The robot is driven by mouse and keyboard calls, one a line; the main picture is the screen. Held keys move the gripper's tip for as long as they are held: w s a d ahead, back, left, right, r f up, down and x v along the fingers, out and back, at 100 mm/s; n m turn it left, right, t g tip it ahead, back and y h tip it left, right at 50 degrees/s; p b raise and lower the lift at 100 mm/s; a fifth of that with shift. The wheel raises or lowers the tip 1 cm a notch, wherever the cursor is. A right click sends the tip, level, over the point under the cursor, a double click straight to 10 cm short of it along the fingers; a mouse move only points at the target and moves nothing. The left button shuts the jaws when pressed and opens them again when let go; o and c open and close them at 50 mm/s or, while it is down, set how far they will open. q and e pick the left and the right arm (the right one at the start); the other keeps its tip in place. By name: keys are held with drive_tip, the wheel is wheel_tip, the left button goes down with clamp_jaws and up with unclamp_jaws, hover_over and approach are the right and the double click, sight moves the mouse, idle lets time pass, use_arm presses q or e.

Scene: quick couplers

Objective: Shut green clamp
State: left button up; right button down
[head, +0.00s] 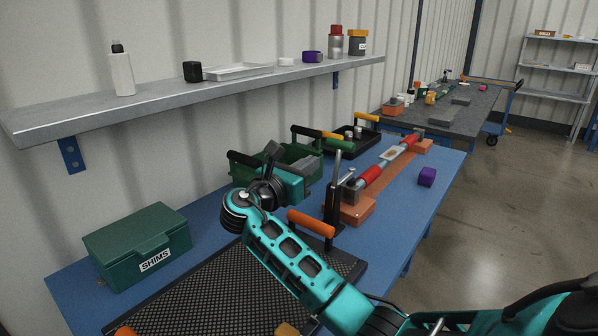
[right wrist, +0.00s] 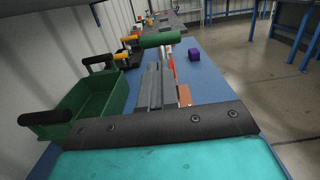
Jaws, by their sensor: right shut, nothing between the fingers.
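A green handle (right wrist: 160,39), which I take to be the green clamp's, lies crosswise just beyond my fingertips in the right wrist view. I cannot tell whether they touch. My right gripper (head: 309,166) is over the bench, beside the green bin. Its grey fingers (right wrist: 158,72) are together and empty. My left gripper is in neither view.
A green bin with black handles (right wrist: 98,98) is left of the fingers. A red-ended pipe (head: 372,176) runs along the blue bench. A purple block (head: 427,177) lies right of it. A green SHIMS box (head: 135,240) and mesh-lined tray (head: 225,285) are nearer. A shelf (head: 180,88) overhangs behind.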

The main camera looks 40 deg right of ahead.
sight(337, 146)
drive_tip(key=b+x, duration=0.1)
drive_tip(key=x, duration=0.6)
drive_tip(key=shift+w+d, duration=0.1)
drive_tip(key=shift+d, duration=0.3)
drive_tip(key=shift+w+d, duration=0.15)
drive_tip(key=shift+d, duration=0.3)
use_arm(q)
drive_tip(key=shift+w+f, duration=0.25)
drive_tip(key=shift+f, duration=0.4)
use_arm(e)
drive_tip(key=shift+d, duration=0.1)
